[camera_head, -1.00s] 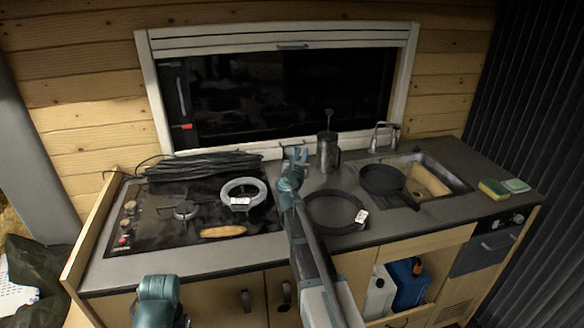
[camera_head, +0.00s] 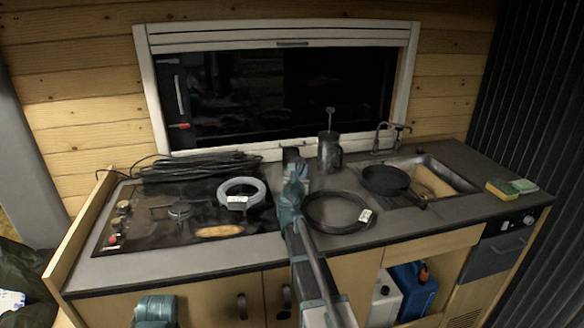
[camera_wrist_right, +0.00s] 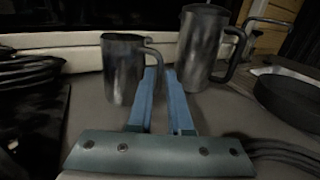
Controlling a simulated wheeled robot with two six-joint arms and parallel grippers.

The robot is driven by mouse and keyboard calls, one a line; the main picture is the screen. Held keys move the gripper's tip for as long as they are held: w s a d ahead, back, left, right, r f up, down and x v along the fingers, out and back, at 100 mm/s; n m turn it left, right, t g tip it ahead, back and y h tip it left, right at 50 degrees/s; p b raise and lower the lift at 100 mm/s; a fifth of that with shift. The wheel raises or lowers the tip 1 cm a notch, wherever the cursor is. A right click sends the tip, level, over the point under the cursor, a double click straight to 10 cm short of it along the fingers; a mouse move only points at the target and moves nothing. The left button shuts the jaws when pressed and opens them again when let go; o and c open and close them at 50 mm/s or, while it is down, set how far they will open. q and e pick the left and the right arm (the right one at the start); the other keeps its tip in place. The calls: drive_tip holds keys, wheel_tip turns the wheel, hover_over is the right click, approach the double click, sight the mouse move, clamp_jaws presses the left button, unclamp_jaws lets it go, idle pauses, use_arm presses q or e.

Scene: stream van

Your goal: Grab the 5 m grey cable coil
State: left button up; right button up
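A light grey cable coil (camera_head: 241,190) with a white tag lies on the right side of the black hob. A black cable coil (camera_head: 338,212), also tagged, lies on the counter to its right. My right gripper (camera_head: 294,167) is over the counter between and behind the two coils, apart from both. In the right wrist view its two blue fingers (camera_wrist_right: 161,72) show a narrow gap with no coil between them. The fingertips are close to a metal mug's handle; I cannot tell whether they touch it. The tags are too small to read. My left gripper is out of view.
The metal mug (camera_wrist_right: 122,72) and a taller metal pot (camera_wrist_right: 200,45) stand ahead of the right gripper. A black cable bundle (camera_head: 195,167) lies behind the hob. A bread-like item (camera_head: 218,231) lies at the hob's front. A black pan (camera_head: 385,180) sits by the sink.

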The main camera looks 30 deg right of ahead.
drive_tip(key=x, duration=0.6)
drive_tip(key=shift+w, duration=0.1)
clamp_jaws()
idle(1.1)
